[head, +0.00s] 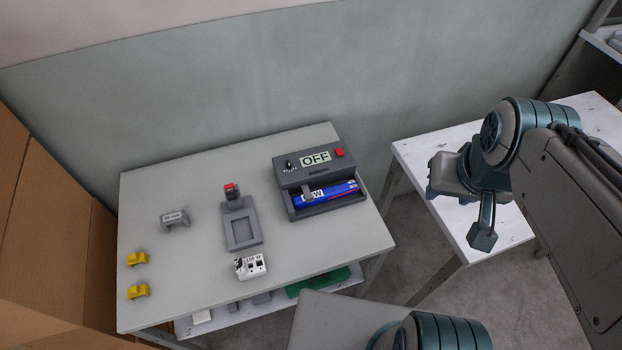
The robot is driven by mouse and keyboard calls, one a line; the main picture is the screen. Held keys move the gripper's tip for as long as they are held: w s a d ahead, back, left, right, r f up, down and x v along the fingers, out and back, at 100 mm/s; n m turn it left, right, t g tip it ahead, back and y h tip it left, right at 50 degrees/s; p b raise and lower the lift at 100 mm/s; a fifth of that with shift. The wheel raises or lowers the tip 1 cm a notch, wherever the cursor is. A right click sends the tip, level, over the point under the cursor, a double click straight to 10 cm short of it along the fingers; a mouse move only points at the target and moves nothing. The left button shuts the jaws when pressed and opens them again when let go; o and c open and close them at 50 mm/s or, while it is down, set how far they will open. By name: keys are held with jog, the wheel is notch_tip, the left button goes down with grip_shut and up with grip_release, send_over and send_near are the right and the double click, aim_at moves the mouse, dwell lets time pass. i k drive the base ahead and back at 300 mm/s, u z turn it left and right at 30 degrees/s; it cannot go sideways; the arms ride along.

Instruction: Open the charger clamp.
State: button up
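The charger (312,171) is a dark grey box at the back right of the grey table. Its display reads OFF, with a red button to the right and a small black knob to the left. A blue battery (332,193) lies in its front bay. A small grey piece (307,193), which looks like the clamp, stands at the battery's left part; whether it presses on the battery is too small to tell. My gripper (482,236) is well to the right of the charger, over the white table and apart from it. Its fingers are not clearly separable.
On the grey table (150,200) are a grey fixture (241,228) with a red-topped part, a white labelled block (250,266), a grey bracket (175,218) and two yellow pieces (138,259). A white table (430,150) stands at right. Cardboard-brown panels (60,230) border the left.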

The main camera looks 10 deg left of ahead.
aim_at(309, 197)
jog(key=u, duration=1)
jog(key=k, duration=0.25)
